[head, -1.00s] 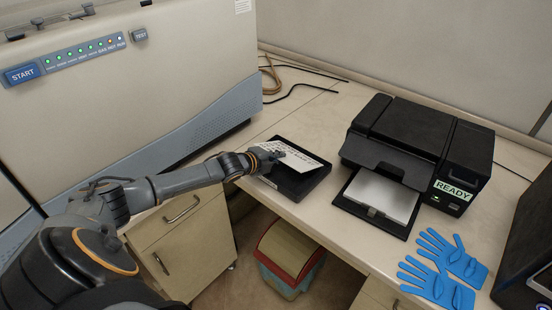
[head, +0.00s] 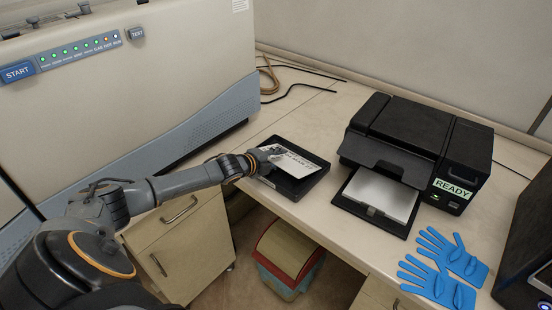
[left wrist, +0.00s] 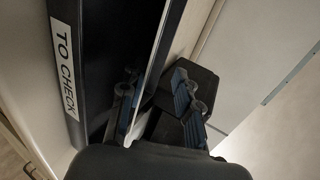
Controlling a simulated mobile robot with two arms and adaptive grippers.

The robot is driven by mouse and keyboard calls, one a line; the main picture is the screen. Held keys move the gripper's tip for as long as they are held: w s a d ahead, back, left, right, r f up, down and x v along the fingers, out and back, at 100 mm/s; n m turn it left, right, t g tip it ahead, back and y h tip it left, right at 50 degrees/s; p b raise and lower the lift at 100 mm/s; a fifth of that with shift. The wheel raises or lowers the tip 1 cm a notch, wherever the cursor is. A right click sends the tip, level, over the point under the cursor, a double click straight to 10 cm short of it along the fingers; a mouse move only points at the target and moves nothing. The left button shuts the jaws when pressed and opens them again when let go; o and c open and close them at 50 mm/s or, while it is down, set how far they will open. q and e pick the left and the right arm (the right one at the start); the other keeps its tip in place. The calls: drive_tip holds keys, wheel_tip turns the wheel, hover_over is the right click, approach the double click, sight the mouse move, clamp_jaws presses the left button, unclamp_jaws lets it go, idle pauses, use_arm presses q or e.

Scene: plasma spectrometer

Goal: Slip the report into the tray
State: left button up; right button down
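The report, a white printed sheet (head: 299,164), lies low over the black tray (head: 303,189) on the counter, within the tray's outline. My left gripper (head: 275,155) is at the sheet's left end, over the tray's left side. In the left wrist view the sheet (left wrist: 150,78) shows nearly edge-on between the fingers of the left gripper (left wrist: 157,98). The fingers stand apart, with a clear gap on the right of the sheet. The tray's wall bears a "TO CHECK" label (left wrist: 64,68). Whether the sheet rests flat on the tray floor is hidden. My right gripper is not in view.
A black printer (head: 420,140) marked READY, with paper in its front tray, stands to the right. Blue gloves (head: 445,268) lie near the counter's front edge. The large spectrometer (head: 140,90) stands at the left. A bin (head: 288,255) is below the counter gap.

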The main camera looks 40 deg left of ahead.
use_arm(q)
drive_tip(key=d+v, duration=0.1)
drive_tip(key=v, duration=1.1)
drive_tip(key=shift+a, duration=0.45)
